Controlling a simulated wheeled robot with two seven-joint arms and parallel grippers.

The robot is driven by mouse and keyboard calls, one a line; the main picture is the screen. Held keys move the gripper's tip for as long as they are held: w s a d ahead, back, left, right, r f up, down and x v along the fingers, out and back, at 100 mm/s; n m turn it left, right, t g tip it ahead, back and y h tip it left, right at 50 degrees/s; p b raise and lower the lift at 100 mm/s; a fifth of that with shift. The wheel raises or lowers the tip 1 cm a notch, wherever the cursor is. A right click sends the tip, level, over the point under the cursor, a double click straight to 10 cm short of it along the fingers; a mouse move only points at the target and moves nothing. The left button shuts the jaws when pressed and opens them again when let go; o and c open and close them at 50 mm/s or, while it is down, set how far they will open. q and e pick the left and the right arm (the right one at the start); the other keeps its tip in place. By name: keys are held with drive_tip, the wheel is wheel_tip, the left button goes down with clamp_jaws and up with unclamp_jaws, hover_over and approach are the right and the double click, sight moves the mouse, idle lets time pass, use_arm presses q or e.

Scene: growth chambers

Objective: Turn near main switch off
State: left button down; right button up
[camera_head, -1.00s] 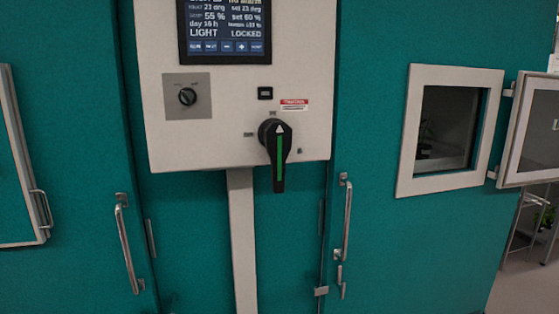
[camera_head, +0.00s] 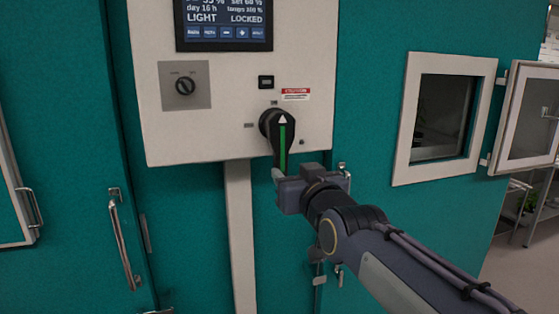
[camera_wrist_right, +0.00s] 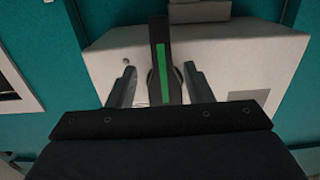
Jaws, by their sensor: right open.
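The main switch (camera_head: 282,147) is a black rotary handle with a green stripe and a white arrow tip, on the white control panel (camera_head: 212,138). In the right wrist view the handle (camera_wrist_right: 163,70) stands between the two spread fingers of my right gripper (camera_wrist_right: 159,88), with gaps on both sides. My left gripper is not in view.
A small selector knob (camera_head: 185,86) and a display (camera_head: 224,20) are on the same panel. A door handle (camera_head: 124,246) projects from the teal wall at left. A small window door (camera_head: 527,115) stands open at right.

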sight(282, 162)
drive_tip(key=shift+r+p+x, duration=0.15)
drive_tip(key=shift+p+x, duration=0.35)
drive_tip(key=shift+x, duration=1.45)
drive_tip(key=shift+r+p+x, duration=0.15)
drive_tip(key=shift+p+x, duration=0.3)
drive_tip(key=shift+x, duration=1.5)
drive_tip(key=shift+a, duration=0.1)
drive_tip(key=shift+c, duration=0.3)
clamp_jaws()
